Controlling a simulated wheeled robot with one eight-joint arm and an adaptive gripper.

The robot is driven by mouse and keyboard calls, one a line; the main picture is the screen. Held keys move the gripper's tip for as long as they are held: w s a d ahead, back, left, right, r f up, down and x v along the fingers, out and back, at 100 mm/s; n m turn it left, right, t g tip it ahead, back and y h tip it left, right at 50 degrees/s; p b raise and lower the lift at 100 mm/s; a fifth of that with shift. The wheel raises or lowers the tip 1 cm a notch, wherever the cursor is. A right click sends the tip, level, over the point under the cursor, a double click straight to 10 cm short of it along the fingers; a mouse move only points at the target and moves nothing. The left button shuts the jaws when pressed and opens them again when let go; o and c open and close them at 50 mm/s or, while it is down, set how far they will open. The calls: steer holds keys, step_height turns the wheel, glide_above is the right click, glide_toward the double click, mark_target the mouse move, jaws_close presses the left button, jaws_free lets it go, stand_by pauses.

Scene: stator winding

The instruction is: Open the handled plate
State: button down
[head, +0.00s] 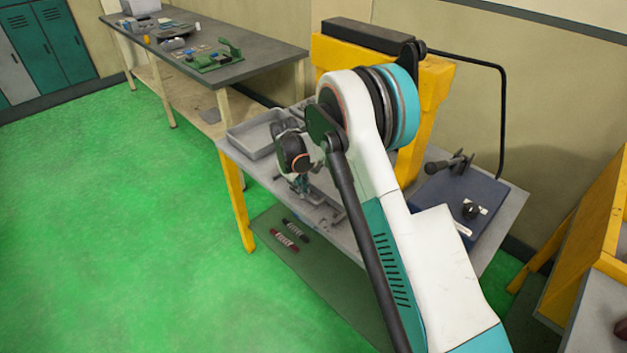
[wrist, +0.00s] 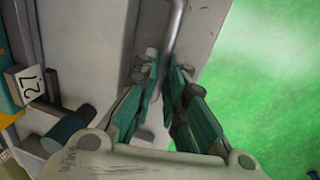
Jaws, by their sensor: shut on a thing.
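In the wrist view, a bent grey metal rod, which looks like the plate's handle (wrist: 175,28), runs down from the top edge to between the fingertips. It lies over a pale grey surface (wrist: 200,22), which seems to be the handled plate or the bench beside it; I cannot tell which. My gripper (wrist: 166,78) has its teal fingers closed around the lower part of the rod. In the head view my gripper (head: 301,185) is low over the grey bench, and my arm hides most of the plate area.
The grey bench (head: 262,172) carries a grey tray (head: 253,135) and, at right, a dark blue board (head: 446,205). A yellow frame (head: 432,90) stands behind my arm. A workbench (head: 232,68) is at back left. Green floor is clear at left.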

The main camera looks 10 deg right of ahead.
steer(key=shift+s+a, duration=0.7)
steer(key=shift+a, duration=0.25)
steer(key=shift+s+a, duration=0.65)
steer(key=shift+a, duration=0.25)
steer(key=c, duration=1.7)
jaws_free()
steer(key=shift+o, duration=0.2)
steer(key=shift+r, duration=0.1)
step_height(320, 180, up, 12)
steer(key=s+a, duration=0.1)
steer(key=shift+s+a+f, duration=0.15)
steer(key=shift+a+f, duration=0.05)
steer(key=shift+a, duration=0.2)
